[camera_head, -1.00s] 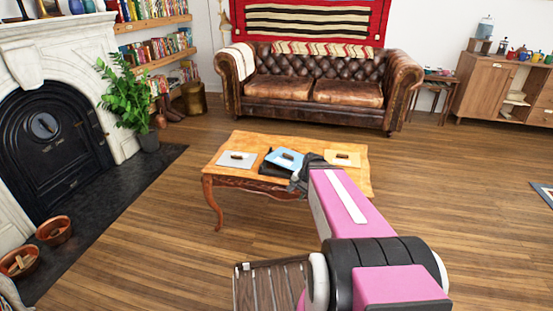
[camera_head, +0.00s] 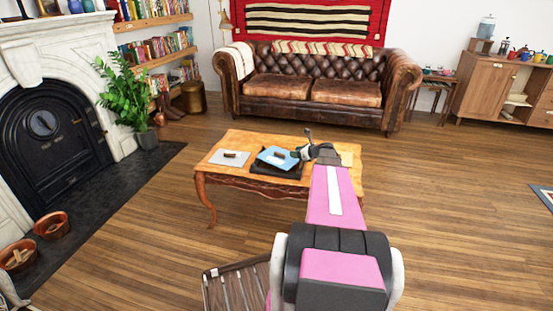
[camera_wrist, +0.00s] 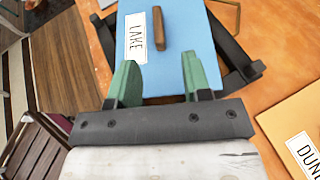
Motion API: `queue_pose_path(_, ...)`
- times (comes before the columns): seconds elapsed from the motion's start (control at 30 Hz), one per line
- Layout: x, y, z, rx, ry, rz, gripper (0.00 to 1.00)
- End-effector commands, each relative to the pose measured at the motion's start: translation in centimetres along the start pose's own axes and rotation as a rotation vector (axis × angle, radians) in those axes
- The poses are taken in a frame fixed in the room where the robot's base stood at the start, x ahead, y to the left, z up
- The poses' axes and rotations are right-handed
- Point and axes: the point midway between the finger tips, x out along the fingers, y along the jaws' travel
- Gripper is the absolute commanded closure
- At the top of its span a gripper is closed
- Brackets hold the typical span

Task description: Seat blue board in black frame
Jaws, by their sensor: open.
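The blue board (camera_head: 277,158) has a brown bar handle and a white label reading LAKE; it also shows in the wrist view (camera_wrist: 201,48). It lies over the black frame (camera_head: 275,173) on the wooden table, turned askew to it. In the wrist view, parts of the black frame (camera_wrist: 241,62) stick out on both sides of the board. Whether the board is level is hard to tell. My gripper (camera_wrist: 160,65) is open and empty, its green fingers over the board's near end, short of the handle. The board hides most of the frame.
A grey board (camera_head: 229,159) with a handle lies left on the table (camera_head: 222,174). A yellow-orange board labelled DUNE (camera_wrist: 296,125) lies right, mostly hidden by my arm in the head view. A slatted wooden piece (camera_head: 235,289) stands in front.

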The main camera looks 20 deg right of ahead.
Motion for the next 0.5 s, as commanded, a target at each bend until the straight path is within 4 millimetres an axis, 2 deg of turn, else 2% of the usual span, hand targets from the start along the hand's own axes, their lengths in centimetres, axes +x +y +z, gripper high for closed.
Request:
queue_pose_path(0.2,3.5,0.0,-0.1,-0.003,0.002,0.003,0.55)
queue_pose_path(0.5,5.6,0.2,-0.1,-0.005,0.002,0.003,0.55)
